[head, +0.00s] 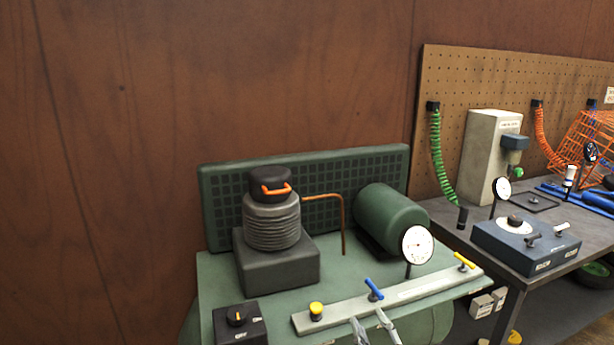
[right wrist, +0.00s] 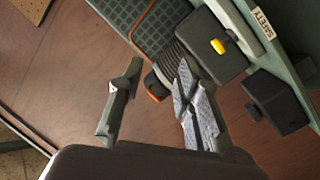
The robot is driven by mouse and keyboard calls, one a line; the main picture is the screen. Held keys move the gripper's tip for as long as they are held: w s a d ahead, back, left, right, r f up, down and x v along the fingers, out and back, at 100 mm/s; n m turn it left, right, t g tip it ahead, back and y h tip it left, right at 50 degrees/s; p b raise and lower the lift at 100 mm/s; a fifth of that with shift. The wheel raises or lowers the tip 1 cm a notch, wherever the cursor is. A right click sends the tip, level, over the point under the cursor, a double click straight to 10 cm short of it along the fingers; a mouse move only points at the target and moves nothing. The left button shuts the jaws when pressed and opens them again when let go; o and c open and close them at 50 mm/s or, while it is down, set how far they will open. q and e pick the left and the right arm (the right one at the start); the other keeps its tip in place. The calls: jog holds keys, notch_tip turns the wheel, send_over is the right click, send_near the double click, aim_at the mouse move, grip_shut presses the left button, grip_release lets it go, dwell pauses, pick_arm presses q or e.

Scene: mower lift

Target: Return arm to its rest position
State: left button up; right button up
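My right gripper (head: 372,321) shows at the bottom edge of the head view, just below the blue-handled valve (head: 374,289) on the pale bar (head: 343,308). Its two grey fingers stand apart. In the right wrist view the gripper (right wrist: 157,80) is also open, with nothing between its fingers. Whether a finger touches the bar or valve I cannot tell. The rest of the right arm is hidden below the frame. My left gripper is not in view.
A green bench (head: 218,281) carries a ribbed grey compressor (head: 272,222), a green motor (head: 392,220), a dial gauge (head: 417,245), a yellow valve (head: 465,262) and a black switch box (head: 240,326). A dark workbench (head: 447,217) stands at right. The brown wall is behind.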

jog(key=s+d+f+m+g+h, duration=0.2)
jog(key=s+d+f+g, duration=0.15)
jog(key=s+f, duration=0.3)
jog(key=s+d+f+m+g+h, duration=0.1)
jog(key=s+d+f+m+g, duration=0.25)
jog(key=s+f, duration=0.3)
jog(key=s+d+f+g, duration=0.1)
jog(key=s+f+g, duration=0.3)
jog(key=s, duration=0.4)
jog(key=s+f+g, duration=0.3)
jog(key=s, duration=0.6)
notch_tip(320, 180, down, 26)
jog(key=s+f+g, duration=0.1)
jog(key=s+d+f+g+p, duration=0.1)
jog(key=s+d+f, duration=0.2)
jog(key=s+f, duration=1.1)
jog(key=shift+s, duration=1.25)
